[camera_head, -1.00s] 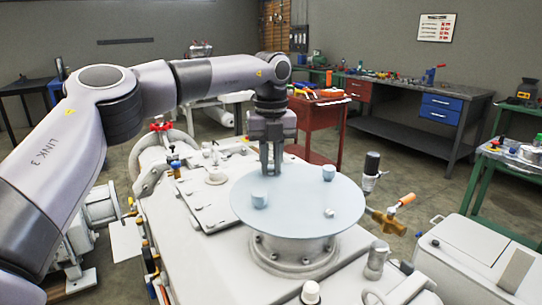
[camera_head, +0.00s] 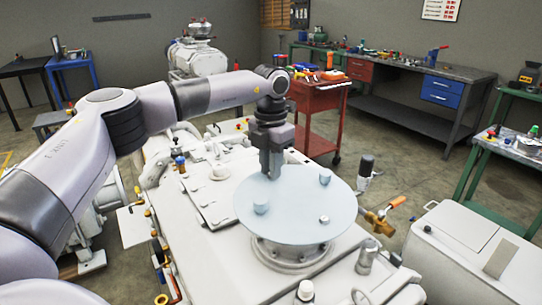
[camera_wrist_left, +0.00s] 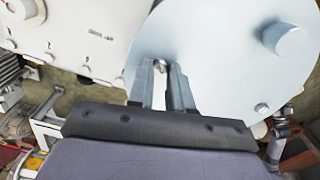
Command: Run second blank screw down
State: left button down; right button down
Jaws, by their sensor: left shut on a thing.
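A round, pale blue-grey blank plate (camera_head: 290,232) lies flat on a round flanged port (camera_head: 292,253) on top of the white machine. A small screw (camera_head: 324,219) stands near the plate's front right edge. My left gripper (camera_head: 271,173) points straight down at the plate's far edge. In the left wrist view its fingers (camera_wrist_left: 165,68) are shut on a small screw head (camera_wrist_left: 159,65) at the plate's rim, mostly hidden between them. How deep that screw sits cannot be told. My right gripper is not in view.
A red tool cart (camera_head: 318,110) is behind.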

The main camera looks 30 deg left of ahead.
pick_arm(q)
jog(key=m+p, duration=0.1)
jog(key=m, duration=0.2)
jog(key=shift+r, duration=0.2)
jog(key=shift+m+p, duration=0.4)
jog(key=shift+m, duration=0.5)
jog(key=m, duration=0.2)
jog(key=shift+f+m, duration=0.1)
jog(key=shift+m, duration=0.2)
jog(key=shift+w+m, duration=0.1)
jog(key=shift+m, duration=1.9)
jog(key=c, duration=1)
grip_release()
jog(key=shift+r+b, duration=0.35)
jog(key=shift+r, duration=3.25)
